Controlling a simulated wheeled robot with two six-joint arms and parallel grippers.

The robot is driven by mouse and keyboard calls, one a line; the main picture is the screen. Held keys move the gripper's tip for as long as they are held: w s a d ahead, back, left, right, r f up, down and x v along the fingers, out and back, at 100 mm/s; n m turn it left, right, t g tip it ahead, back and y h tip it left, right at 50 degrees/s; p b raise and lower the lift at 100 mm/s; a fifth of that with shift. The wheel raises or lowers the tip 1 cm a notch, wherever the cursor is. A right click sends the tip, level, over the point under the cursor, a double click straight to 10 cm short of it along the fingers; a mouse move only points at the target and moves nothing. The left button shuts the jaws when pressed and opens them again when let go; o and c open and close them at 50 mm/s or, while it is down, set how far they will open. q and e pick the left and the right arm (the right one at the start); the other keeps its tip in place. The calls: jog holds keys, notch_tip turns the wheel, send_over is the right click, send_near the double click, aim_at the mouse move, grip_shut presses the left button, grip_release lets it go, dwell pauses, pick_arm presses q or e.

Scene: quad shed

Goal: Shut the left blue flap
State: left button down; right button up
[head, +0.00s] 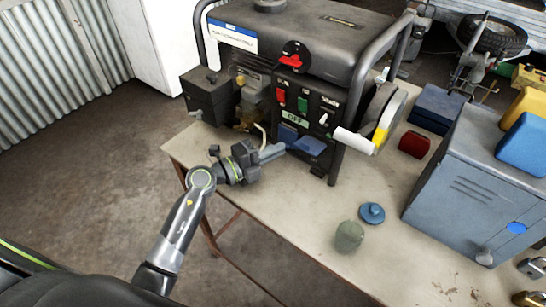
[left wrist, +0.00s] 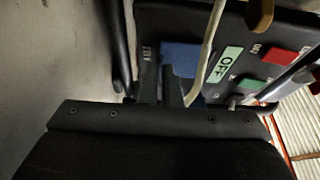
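The left blue flap (head: 288,133) is on the lower part of the black generator panel (head: 305,105), beside a second blue flap (head: 311,146). Whether the left flap stands out from the panel is hard to tell. My left gripper (head: 283,148) is at the panel, its fingertips just below and in front of the left flap; contact is unclear. In the left wrist view its fingers (left wrist: 162,82) are close together with nothing seen between them, and a blue flap (left wrist: 180,60) shows just behind them. My right gripper is not in view.
A pale cable (left wrist: 207,50) hangs by the fingers. A white handle (head: 353,141) and the frame tube (head: 340,150) stand right of the flaps. A green knob-like item (head: 349,236) and blue cap (head: 372,213) lie on the table (head: 300,205). A grey cabinet (head: 470,190) stands right.

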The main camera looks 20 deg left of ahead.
pick_arm(q)
jog(key=shift+f, duration=0.15)
dwell(0.3)
jog(key=c, duration=1.6)
grip_release()
jog(key=b+v, duration=0.3)
jog(key=v, duration=1.4)
jog(key=shift+a+b, duration=0.2)
jog(key=shift+b, duration=0.2)
